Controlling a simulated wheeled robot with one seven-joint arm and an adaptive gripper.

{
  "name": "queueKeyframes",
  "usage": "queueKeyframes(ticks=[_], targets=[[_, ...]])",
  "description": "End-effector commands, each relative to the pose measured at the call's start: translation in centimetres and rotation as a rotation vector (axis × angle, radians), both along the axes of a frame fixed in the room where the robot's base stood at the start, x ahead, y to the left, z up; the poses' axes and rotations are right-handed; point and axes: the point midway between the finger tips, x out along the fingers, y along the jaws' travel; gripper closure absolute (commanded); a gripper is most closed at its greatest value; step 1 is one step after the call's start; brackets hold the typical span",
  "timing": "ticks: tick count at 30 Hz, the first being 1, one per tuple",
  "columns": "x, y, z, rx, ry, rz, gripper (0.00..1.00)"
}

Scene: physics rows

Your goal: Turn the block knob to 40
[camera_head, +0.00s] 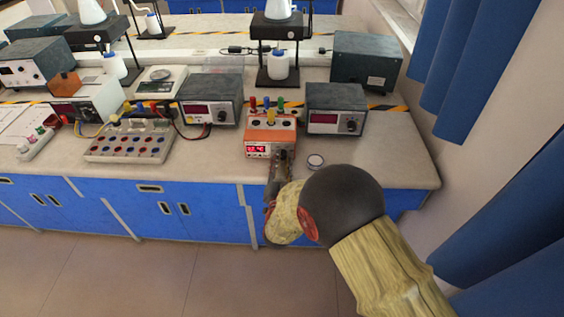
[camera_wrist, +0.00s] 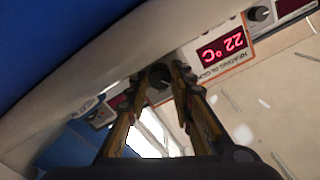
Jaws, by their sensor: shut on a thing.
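The orange heating block (camera_head: 271,136) stands on the bench, with colored caps on top and a red lit display (camera_head: 256,149) on its front. In the wrist view the display (camera_wrist: 223,46) appears upside down and reads 22 °C. My gripper (camera_head: 283,158) is at the right part of the block's front and covers the knob in the head view. In the wrist view the dark round knob (camera_wrist: 159,74) sits between the two fingertips of my gripper (camera_wrist: 157,84), which are shut on it. The knob's pointer cannot be made out.
Power supplies with red displays stand left (camera_head: 210,100) and right (camera_head: 336,108) of the block. A box with several sockets (camera_head: 130,143) is farther left. The bench front right of the dish is clear.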

Motion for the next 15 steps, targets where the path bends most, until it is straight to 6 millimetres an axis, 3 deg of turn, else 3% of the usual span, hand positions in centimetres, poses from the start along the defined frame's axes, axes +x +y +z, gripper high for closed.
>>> queueKeyframes(ticks=[15], targets=[[-0.01,0.00,0.01,0.175,-0.006,0.000,1.00]])
